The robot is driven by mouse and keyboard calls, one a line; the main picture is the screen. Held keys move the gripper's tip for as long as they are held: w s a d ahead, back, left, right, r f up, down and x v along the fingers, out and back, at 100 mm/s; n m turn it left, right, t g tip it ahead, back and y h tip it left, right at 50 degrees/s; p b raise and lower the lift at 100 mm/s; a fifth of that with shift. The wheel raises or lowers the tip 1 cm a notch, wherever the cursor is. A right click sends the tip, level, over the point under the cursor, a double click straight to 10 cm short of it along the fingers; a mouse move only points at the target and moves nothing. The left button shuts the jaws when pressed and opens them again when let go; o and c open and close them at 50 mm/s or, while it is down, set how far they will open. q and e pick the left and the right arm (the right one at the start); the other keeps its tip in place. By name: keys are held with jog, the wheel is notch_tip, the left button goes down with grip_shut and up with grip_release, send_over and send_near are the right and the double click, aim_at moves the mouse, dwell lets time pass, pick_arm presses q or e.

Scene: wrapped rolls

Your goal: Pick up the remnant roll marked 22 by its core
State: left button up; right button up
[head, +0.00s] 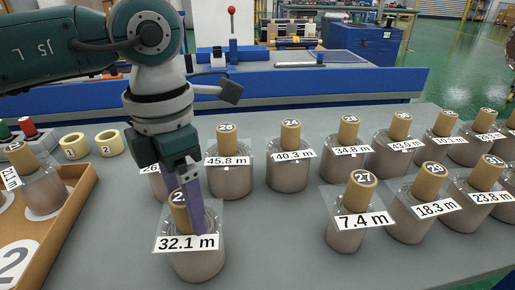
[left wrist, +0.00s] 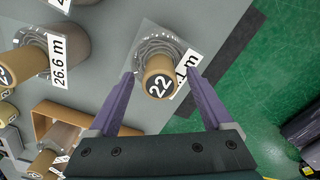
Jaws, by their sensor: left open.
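The remnant roll marked 22 (left wrist: 160,86) stands upright on the grey table, its tan core pointing up at the camera in the left wrist view. In the head view this roll (head: 197,264) is at the front left with a 32.1 m label; its number is hidden by my gripper. My left gripper (left wrist: 160,74) is open, with one purple finger on each side of the core and a gap showing. In the head view the left gripper (head: 190,214) points down at the core, one finger in front of it. My right gripper is not seen.
Several similar wrapped rolls stand close by, including 45.8 m (head: 228,180) behind and 7.4 m (head: 346,238) to the right. A brown tray (head: 84,192) holding rolls is at the left, near two yellow rings (head: 108,143). Bare table lies between 32.1 m and 7.4 m.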

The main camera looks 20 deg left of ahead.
pick_arm(q)
jog(key=shift+f, duration=0.55)
grip_shut()
jog(key=shift+r, duration=0.1)
dwell(0.9)
